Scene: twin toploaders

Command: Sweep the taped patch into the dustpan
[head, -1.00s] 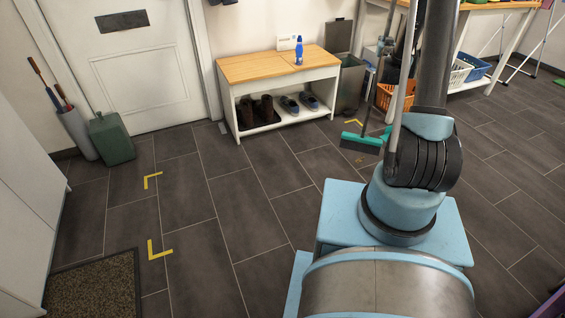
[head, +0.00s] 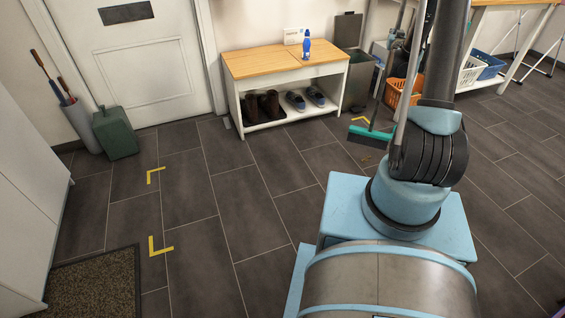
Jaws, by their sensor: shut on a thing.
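The broom has a teal head (head: 371,133) with dark bristles, low over or on the floor right of the bench; I cannot tell if it touches. Its handle rises to my gripper (head: 398,45), a dark shape mostly hidden behind my arm and shut on the handle. Yellow tape corners mark the floor at the left (head: 154,175), nearer me (head: 158,247), and just behind the broom head (head: 361,120). A small brownish spot (head: 366,158) lies in front of the broom. A green container (head: 116,134) stands by the door; I cannot tell whether it is the dustpan.
A wooden-topped bench (head: 285,62) holds shoes below and a blue bottle (head: 307,48) on top. A grey bin (head: 358,85) and orange basket (head: 401,93) stand right of it. A doormat (head: 95,285) lies front left. The middle tiles are clear.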

